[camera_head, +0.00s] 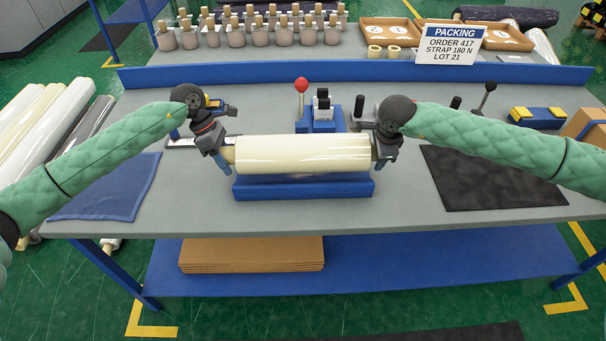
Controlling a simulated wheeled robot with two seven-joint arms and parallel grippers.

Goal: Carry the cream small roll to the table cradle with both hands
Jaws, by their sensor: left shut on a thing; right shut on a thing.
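The cream small roll (302,154) is level, held crosswise between my two grippers. My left gripper (227,155) is shut on its left end. My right gripper (376,151) is shut on its right end. The blue table cradle (303,189) lies on the grey table directly below the roll in the picture. The roll hides the cradle's back part. I cannot tell whether the roll touches the cradle or hangs just above it.
A dark mat (490,178) lies to the right and a blue cloth (112,188) to the left. A red-knobbed lever (301,87) and a blue device (321,115) stand behind the roll. A blue ledge (270,72) crosses behind. The table's front strip is clear.

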